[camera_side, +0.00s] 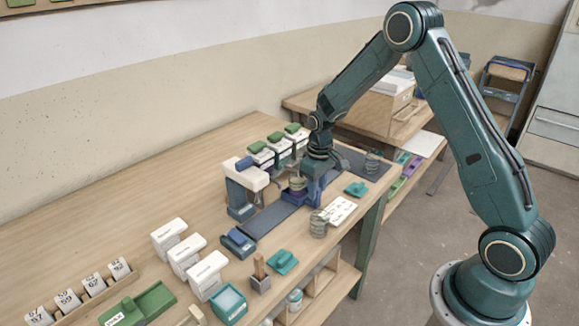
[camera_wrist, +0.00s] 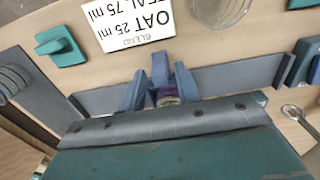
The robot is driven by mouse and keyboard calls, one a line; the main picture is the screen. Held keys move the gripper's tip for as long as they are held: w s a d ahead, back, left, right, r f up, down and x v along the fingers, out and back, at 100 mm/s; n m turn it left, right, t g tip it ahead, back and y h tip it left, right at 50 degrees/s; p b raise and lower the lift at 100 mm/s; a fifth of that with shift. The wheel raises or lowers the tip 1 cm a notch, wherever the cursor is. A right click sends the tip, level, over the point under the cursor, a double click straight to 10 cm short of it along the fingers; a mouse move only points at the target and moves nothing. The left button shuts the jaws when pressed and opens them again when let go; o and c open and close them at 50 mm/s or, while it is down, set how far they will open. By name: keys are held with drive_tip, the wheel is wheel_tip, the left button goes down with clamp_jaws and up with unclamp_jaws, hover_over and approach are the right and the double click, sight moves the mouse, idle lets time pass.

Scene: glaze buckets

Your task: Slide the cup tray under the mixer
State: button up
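The cup tray (camera_side: 293,199) is small and purple-blue. It sits on a dark flat track (camera_side: 270,219), to the right of the mixer (camera_side: 246,176), which has a white head and blue post. A striped cup (camera_side: 297,184) stands on the tray. My gripper (camera_side: 313,190) is low at the tray's right side. In the wrist view its two blue fingers (camera_wrist: 160,88) stand apart, either side of a blue upright piece (camera_wrist: 160,68), with small gaps visible. A little purple of the tray (camera_wrist: 166,92) shows between them; most of it is hidden.
Another striped jar (camera_side: 372,161) stands at the track's right end. The track is bare below the mixer.

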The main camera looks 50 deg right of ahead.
drive_tip(key=shift+c, duration=0.2)
clamp_jaws()
drive_tip(key=shift+a, duration=0.1)
drive_tip(key=shift+w+a, duration=0.1)
drive_tip(key=shift+a, duration=5.4)
drive_tip(key=shift+a+r, duration=0.1)
drive_tip(key=shift+a, duration=2.3)
drive_tip(key=shift+o, duration=0.3)
unclamp_jaws()
